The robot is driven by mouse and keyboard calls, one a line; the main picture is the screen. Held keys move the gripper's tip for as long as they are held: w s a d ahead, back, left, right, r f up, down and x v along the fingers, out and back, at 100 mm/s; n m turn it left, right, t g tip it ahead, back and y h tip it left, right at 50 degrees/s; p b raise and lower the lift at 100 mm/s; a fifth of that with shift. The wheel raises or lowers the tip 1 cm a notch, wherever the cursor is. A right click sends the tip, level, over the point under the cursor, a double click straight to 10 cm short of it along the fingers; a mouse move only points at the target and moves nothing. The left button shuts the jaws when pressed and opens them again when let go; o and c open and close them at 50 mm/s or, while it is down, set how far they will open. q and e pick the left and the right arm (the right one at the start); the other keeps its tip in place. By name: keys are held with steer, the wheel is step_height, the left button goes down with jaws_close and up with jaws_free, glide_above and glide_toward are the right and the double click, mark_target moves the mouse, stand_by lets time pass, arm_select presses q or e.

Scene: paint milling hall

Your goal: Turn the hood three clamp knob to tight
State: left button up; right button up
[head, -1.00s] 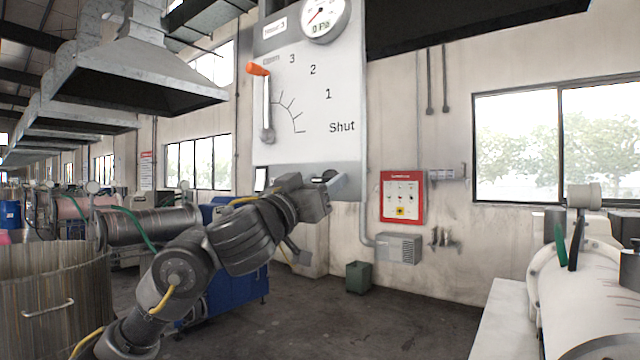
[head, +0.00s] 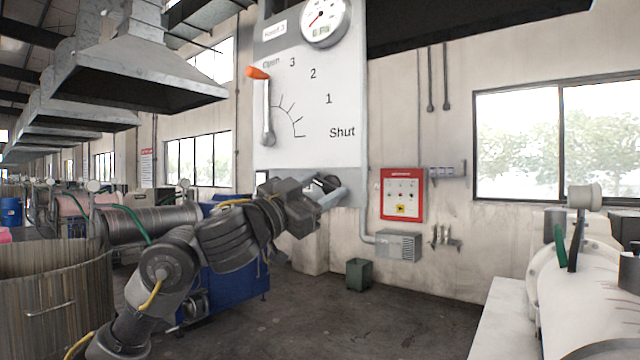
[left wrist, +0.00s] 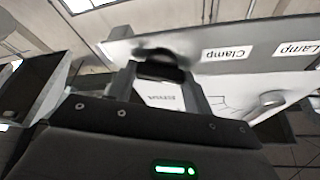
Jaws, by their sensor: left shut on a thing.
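The grey hood three panel (head: 315,155) hangs in the middle of the head view. The black clamp knob (head: 327,183) sits at its lower edge, mostly hidden by my left gripper (head: 334,192). In the left wrist view the black knob (left wrist: 160,66) lies between my two grey fingers (left wrist: 160,88), beside an upside-down "Clamp" label (left wrist: 227,53). My left gripper is shut on the knob, and the wrist looks tilted relative to the panel. The knob's pointer and its tight mark cannot be made out. My right gripper is not in view.
The panel also carries a lever with an orange handle (head: 257,73) up near "Open" and a round gauge (head: 325,20). The floor below is open.

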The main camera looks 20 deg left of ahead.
arm_select(q)
steer(key=m+g+p, duration=0.1)
steer(key=m, duration=0.1)
steer(key=m+g+h+p, duration=0.1)
steer(key=m, duration=0.2)
steer(key=m+g+p, duration=0.1)
steer(key=m, duration=0.2)
steer(key=shift+a+r+h, duration=0.15)
steer(key=shift+r+h, duration=0.1)
steer(key=shift+h, duration=0.15)
steer(key=m+g+p, duration=0.2)
steer(key=m, duration=0.2)
steer(key=shift+m, duration=0.4)
steer(key=shift+m+g+y+p, duration=0.3)
steer(key=shift+m+y+p, duration=0.15)
steer(key=shift+m, duration=0.55)
steer(key=o, duration=1)
steer(key=shift+w, duration=0.1)
